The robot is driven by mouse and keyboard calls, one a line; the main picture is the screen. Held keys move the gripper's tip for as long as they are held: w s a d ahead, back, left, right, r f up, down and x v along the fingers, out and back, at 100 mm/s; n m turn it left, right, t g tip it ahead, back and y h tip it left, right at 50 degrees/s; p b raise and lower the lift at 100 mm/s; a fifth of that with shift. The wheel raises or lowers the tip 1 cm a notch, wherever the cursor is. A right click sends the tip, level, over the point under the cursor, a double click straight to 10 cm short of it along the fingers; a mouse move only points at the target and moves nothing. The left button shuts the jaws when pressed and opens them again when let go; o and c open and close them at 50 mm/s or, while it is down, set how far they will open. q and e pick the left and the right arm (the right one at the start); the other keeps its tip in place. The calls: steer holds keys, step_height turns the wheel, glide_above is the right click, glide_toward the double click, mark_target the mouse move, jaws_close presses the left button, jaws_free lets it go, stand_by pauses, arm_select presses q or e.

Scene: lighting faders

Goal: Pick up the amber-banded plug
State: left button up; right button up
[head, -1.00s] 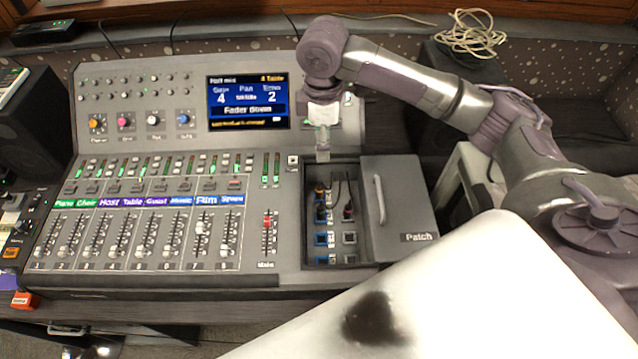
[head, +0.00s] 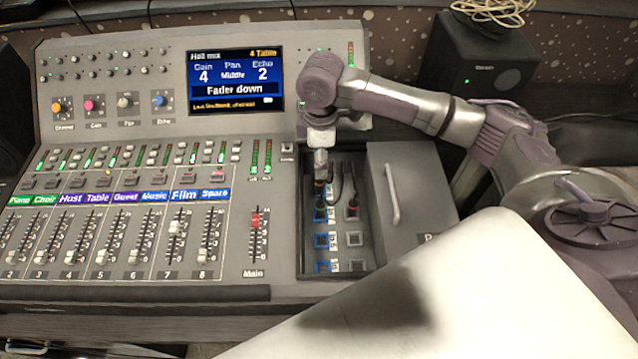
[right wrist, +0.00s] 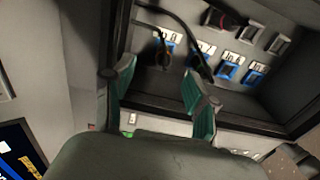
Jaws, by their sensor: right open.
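Dark cabled plugs stand in the sockets of the patch bay (head: 362,264). One plug (right wrist: 163,54) is in the leftmost input socket in the right wrist view; in the head view the gripper partly covers that spot. A second plug (head: 320,211) stands just below it, and a red-marked plug (head: 352,208) stands in the other column. My right gripper (head: 320,172) points down over the top of the bay. Its fingers (right wrist: 159,92) are apart and empty, short of the leftmost plug. My left gripper is out of view.
The bay's dark walls enclose the sockets closely. A grey Patch cover (head: 418,190) with a handle lies right of it. The mixing console with its faders (head: 110,235) and screen (head: 236,80) is on the left. A speaker (head: 480,75) stands behind my right arm.

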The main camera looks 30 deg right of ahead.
mark_target(319, 180)
step_height(319, 180, down, 3)
steer(key=shift+r, duration=0.1)
steer(key=f, duration=0.4)
steer(key=shift+s+a+f+p, duration=0.1)
steer(key=shift+s+a+p, duration=0.2)
steer(key=shift+p, duration=0.1)
steer(key=shift+f, duration=0.5)
jaws_close()
steer(key=shift+w+r, duration=0.1)
steer(key=shift+r, duration=0.05)
